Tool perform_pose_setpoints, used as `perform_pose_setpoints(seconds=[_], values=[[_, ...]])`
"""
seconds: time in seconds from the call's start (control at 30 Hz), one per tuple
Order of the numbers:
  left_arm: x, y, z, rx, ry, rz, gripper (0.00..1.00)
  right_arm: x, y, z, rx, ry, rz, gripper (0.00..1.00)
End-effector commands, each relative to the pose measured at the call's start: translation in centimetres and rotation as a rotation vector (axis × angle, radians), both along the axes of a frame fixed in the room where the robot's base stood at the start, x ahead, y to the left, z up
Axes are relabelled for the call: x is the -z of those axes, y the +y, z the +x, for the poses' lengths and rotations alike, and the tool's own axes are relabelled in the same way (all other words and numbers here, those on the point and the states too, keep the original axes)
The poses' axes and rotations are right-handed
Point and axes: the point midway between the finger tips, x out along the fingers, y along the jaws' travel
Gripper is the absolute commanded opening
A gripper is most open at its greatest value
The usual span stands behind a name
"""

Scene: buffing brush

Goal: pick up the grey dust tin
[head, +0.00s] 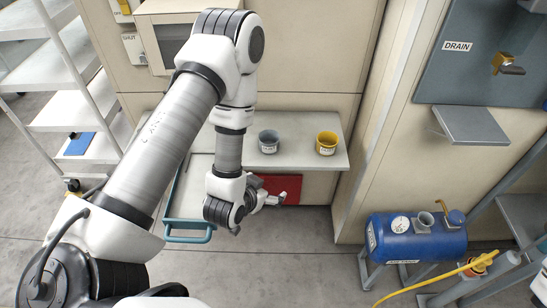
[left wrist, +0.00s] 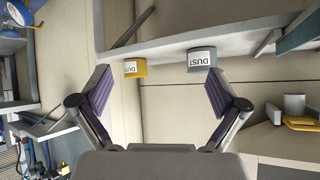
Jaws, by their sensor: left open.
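The grey dust tin (head: 269,141) stands upright on a pale shelf (head: 300,158), left of a yellow tin (head: 327,143). In the left wrist view, which is upside down, the grey tin (left wrist: 202,58) with its DUST label shows near the right finger, and the yellow tin (left wrist: 135,68) is left of it. My left gripper (head: 276,199) is open and empty, in front of the shelf and apart from both tins. Its two spread fingers also show in the left wrist view (left wrist: 160,88). My right gripper is in neither view.
A teal-handled cart or tray (head: 190,232) is beside my left arm, under the shelf's left end. A red panel (head: 285,184) is below the shelf. A blue tank (head: 415,238) stands at the right. A grey drain ledge (head: 470,125) juts from the right wall.

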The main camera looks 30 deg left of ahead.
Motion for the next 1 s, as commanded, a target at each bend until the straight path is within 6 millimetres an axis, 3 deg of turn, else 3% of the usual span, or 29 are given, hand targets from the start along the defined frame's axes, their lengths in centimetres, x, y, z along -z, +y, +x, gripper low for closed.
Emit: perform_pose_setpoints(seconds=[0.03,0.2,0.3,0.4,0.5,0.67,1.0], values=[[1.9,0.6,1.2,-0.013,-0.065,0.007,0.98,3.5,0.0,0.0,0.001,0.001,0.000,0.40],[2.7,3.4,5.3,-0.079,-0.345,0.039,0.98,12.1,0.0,0.0,0.001,0.001,0.000,0.40],[3.1,5.2,6.9,-0.129,-0.497,0.051,0.98,17.3,0.0,-0.1,0.000,0.001,0.000,0.40],[3.2,6.5,7.7,-0.171,-0.600,0.051,0.98,21.0,0.0,-0.1,0.000,0.001,0.000,0.40],[2.9,7.3,8.0,-0.194,-0.655,0.047,0.98,22.8,0.0,-0.1,0.001,0.001,0.000,0.40],[2.1,7.8,8.7,-0.205,-0.680,0.044,0.98,22.9,0.0,0.0,0.001,0.000,0.000,0.40],[2.2,9.2,13.7,-0.205,-0.680,0.045,0.98,23.5,0.0,0.0,0.001,0.000,0.000,0.40]])
